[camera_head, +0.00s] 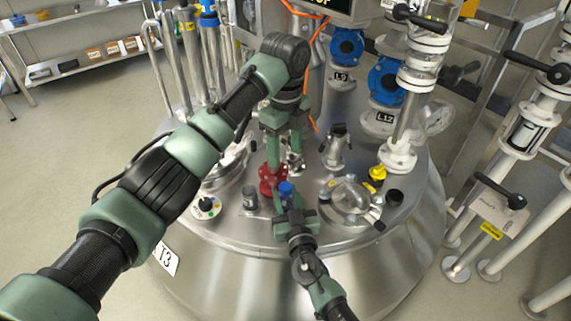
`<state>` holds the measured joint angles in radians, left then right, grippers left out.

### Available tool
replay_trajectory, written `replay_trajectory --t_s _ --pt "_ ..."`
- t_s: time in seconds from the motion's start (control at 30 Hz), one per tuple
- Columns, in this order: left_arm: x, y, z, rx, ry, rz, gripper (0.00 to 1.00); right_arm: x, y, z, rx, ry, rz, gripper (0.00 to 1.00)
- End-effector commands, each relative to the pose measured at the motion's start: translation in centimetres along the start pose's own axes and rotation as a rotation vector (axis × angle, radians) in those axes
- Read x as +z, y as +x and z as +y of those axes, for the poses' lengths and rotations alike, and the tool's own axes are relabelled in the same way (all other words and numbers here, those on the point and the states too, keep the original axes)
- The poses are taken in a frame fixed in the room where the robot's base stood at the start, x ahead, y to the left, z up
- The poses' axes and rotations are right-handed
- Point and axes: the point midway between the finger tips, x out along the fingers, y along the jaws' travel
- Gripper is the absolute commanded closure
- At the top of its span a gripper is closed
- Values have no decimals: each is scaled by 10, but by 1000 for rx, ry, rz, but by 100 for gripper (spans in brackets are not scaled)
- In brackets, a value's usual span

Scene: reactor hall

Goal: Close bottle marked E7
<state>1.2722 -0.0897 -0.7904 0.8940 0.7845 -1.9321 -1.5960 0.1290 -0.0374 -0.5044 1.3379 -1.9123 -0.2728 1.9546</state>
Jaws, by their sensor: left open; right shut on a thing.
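A small bottle with a blue top (286,188) is at the front middle of the steel vessel lid. No E7 mark can be read on it. My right gripper (289,200) reaches up from the bottom of the picture and is shut on this bottle; its fingers hide most of the body. My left gripper (284,160) points down just behind and above the blue top. It is open, and I see nothing held in it. A red flanged fitting (267,180) lies close to its fingers, partly hidden.
The steel vessel (215,265) carries a small grey-topped container (250,197), a dial fitting (206,207), a round glass port (350,197) and a yellow cap (377,173). Valves and pipes crowd the right. Open floor (60,150) lies at left.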

Motion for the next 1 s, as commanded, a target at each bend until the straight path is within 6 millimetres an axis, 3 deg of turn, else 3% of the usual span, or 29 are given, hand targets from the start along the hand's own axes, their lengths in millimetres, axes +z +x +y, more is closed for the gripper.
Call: replay_trajectory --t_s 0.4,0.43,0.5,0.83,1.0 --pt "0 -10 0 2 1 1 45 0 0 0 0 0 -1 100" --pt "0 -10 0 2 1 1 45 0 0 0 0 0 -1 60" --pt "0 -10 0 2 1 1 45 0 0 0 0 0 -1 40" --pt "0 -10 0 1 1 1 45 0 -1 0 0 0 -1 40" --pt "0 -12 0 1 1 1 45 1 -19 0 0 0 -2 40"
